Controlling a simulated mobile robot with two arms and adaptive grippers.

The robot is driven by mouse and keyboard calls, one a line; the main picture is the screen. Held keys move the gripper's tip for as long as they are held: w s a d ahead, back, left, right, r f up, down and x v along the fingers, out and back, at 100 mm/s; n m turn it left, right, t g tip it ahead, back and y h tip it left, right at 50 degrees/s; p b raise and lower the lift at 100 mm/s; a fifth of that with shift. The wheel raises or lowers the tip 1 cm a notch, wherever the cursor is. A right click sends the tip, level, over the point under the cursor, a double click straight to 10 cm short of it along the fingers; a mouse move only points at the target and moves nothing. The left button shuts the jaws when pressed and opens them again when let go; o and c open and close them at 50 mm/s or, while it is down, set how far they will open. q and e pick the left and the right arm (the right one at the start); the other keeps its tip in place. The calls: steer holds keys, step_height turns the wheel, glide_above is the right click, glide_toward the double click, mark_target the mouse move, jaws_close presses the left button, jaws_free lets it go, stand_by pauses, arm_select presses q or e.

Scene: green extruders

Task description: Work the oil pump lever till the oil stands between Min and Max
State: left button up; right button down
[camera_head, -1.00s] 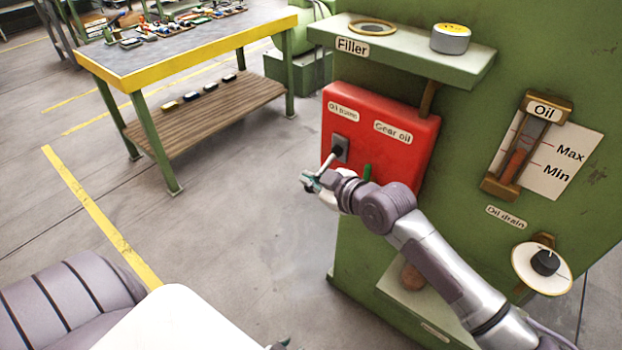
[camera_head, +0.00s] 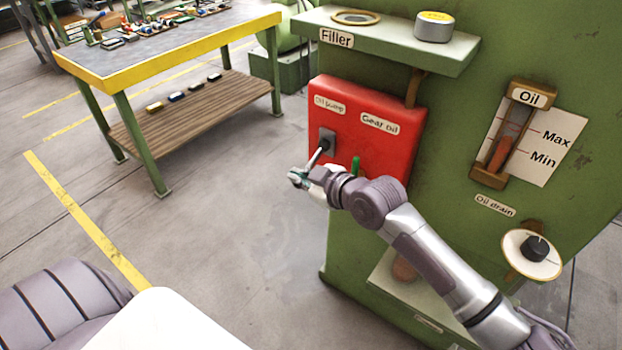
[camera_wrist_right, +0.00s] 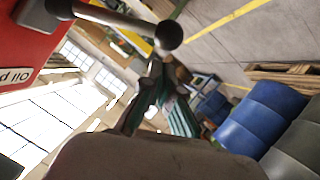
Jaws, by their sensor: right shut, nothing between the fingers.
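The oil pump lever (camera_head: 318,157) comes out of a dark plate on the red box (camera_head: 365,130), angled down to the left. Its black ball knob (camera_wrist_right: 168,36) shows in the right wrist view. My right gripper (camera_head: 298,178) is shut and empty at the lever's outer end. In the wrist view its fingers (camera_wrist_right: 152,85) are just below the knob; I cannot tell whether they touch it. The oil gauge (camera_head: 507,138) holds red oil, its bright top seeming to lie between the Min and Max lines on the card (camera_head: 550,150). My left gripper is out of view.
A green machine carries the box, a Filler shelf (camera_head: 465,62) with a round tin (camera_head: 434,26), and an Oil drain knob (camera_head: 535,247). A workbench (camera_head: 165,50) stands back left. The floor between is clear. Blue barrels (camera_wrist_right: 255,118) show in the wrist view.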

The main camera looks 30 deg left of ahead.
steer(key=v, duration=1.1)
steer(key=shift+d, duration=0.3)
steer(key=shift+s, duration=0.15)
